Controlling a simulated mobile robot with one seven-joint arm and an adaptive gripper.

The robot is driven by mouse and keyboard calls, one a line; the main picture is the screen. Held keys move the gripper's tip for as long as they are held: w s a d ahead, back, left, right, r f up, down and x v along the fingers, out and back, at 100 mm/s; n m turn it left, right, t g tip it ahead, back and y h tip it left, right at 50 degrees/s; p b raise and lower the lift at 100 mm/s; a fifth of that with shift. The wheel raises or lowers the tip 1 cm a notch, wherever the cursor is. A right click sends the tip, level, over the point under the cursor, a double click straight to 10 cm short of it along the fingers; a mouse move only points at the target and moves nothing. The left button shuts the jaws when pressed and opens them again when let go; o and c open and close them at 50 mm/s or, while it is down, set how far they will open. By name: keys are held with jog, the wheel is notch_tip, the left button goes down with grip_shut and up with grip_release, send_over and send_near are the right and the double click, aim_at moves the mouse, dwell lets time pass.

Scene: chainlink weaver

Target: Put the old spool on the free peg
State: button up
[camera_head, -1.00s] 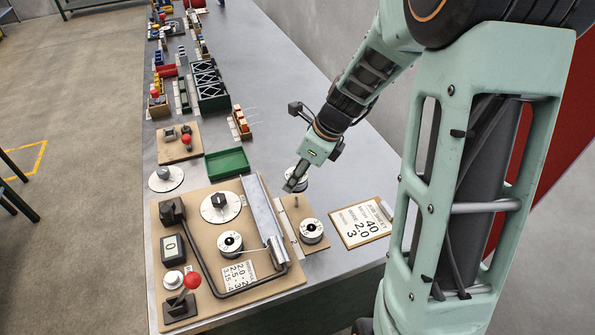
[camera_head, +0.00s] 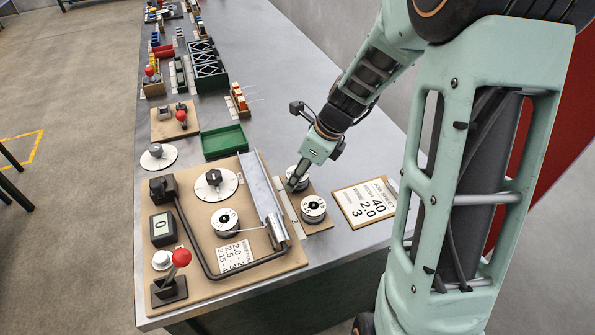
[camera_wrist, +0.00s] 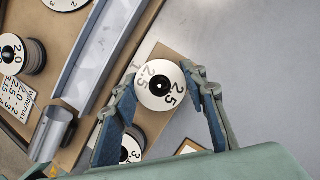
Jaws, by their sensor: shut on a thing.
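My gripper (camera_head: 296,184) is shut on a white-topped spool marked 2.5 (camera_wrist: 160,86), with one finger on each side of it. In the head view the held spool (camera_head: 301,172) is low over the back end of the small brown peg board (camera_head: 321,229), partly hidden by the fingers. Its dark centre shows a small light spot, which may be a peg tip. A second spool (camera_head: 313,207) sits at the front of that board and shows partly behind a finger in the wrist view (camera_wrist: 131,146). A spool marked 2.0 (camera_wrist: 13,50) is on the machine board.
The machine board (camera_head: 213,268) with a metal channel (camera_head: 264,193), dial and red-knobbed lever (camera_head: 179,262) lies left of the peg board. A job card (camera_head: 366,202) lies to the right. A green tray (camera_head: 222,141) stands behind. Bare table lies behind my gripper.

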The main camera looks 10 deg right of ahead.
jog(key=shift+f, duration=0.1)
jog(key=o, duration=1.5)
jog(key=v, duration=1.2)
